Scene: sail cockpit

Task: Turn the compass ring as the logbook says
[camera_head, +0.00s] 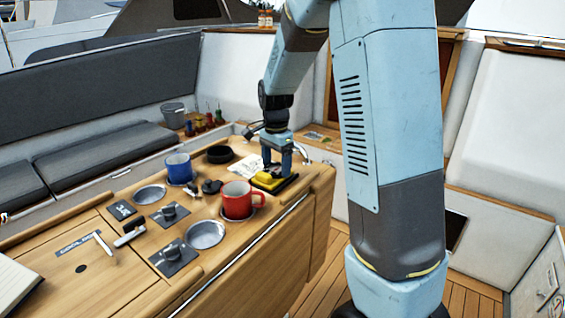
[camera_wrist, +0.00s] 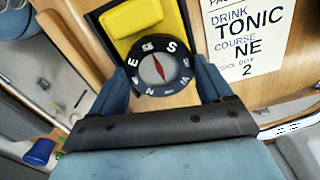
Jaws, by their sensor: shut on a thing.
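The yellow and black compass (camera_head: 264,181) lies on the far end of the wooden table in the head view. In the wrist view its black lettered ring (camera_wrist: 143,85) surrounds a pale dial with a red needle. An S shows at the ring's upper right; some other letters are hard to read. My gripper (camera_head: 277,158) points down over the compass, and in the wrist view its blue fingers (camera_wrist: 162,78) stand on both sides of the ring, shut on it.
A red mug (camera_head: 237,203), a blue mug (camera_head: 178,168) and a black round holder (camera_head: 220,154) stand near the compass. Round recesses and black knob plates (camera_head: 173,256) lie nearer. An open book (camera_head: 14,281) is at the left edge. Grey seats (camera_head: 105,155) line the left.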

